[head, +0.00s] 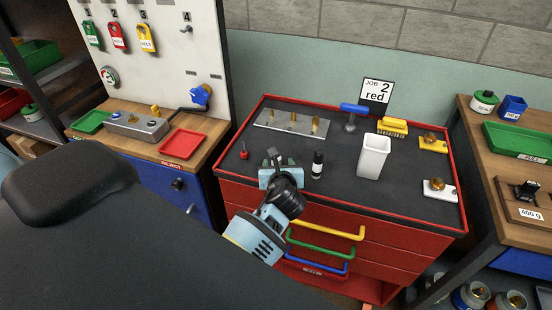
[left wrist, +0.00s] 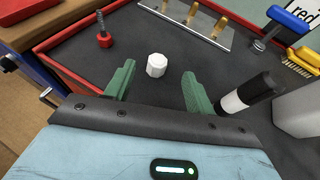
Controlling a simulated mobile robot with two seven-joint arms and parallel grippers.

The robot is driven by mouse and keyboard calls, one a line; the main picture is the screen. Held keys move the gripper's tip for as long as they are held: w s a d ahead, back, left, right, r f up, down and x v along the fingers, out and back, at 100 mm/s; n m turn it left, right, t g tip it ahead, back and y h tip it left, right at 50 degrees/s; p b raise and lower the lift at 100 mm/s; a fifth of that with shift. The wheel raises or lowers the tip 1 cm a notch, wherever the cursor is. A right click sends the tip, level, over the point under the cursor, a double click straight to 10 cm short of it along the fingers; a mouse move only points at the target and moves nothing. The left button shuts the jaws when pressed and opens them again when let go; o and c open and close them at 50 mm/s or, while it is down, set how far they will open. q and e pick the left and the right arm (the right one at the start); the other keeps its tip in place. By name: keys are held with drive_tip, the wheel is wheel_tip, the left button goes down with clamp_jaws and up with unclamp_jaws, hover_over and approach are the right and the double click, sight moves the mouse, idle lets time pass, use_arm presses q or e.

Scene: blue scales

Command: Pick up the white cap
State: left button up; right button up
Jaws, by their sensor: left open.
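The white cap (left wrist: 156,65) is a small faceted white piece on the dark top of the red cabinet. In the left wrist view it sits just beyond and between the two green fingertips, apart from both. My left gripper (left wrist: 157,74) is open and empty, with its fingers pointing at the cap. In the head view my left gripper (head: 274,159) is over the front left part of the cabinet top. I cannot make out the cap in the head view. My right gripper is not in view.
A black-and-white bottle (left wrist: 248,93) stands close to the right finger; it also shows in the head view (head: 317,165). A red knobbed piece (left wrist: 103,38) is left of the cap. A white container (head: 372,157), a blue-handled tool (head: 353,110) and a metal plate (head: 291,123) stand farther off.

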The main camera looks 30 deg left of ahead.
use_arm(q)
drive_tip(key=shift+w+a+f, duration=0.2)
drive_tip(key=shift+x, duration=1.05)
drive_tip(key=x, duration=0.2)
drive_tip(key=f+b+x, duration=0.1)
drive_tip(key=x, duration=0.1)
drive_tip(key=shift+w+a+f, duration=0.1)
drive_tip(key=shift+w+a, duration=0.15)
use_arm(e)
drive_tip(key=shift+s+a+f, duration=0.15)
drive_tip(key=shift+s+f, duration=0.45)
drive_tip(key=shift+f, duration=0.1)
use_arm(q)
drive_tip(key=c, duration=1.1)
use_arm(e)
drive_tip(key=shift+s+f+g, duration=0.1)
drive_tip(key=shift+f+g, duration=0.05)
drive_tip(key=shift+g, duration=0.15)
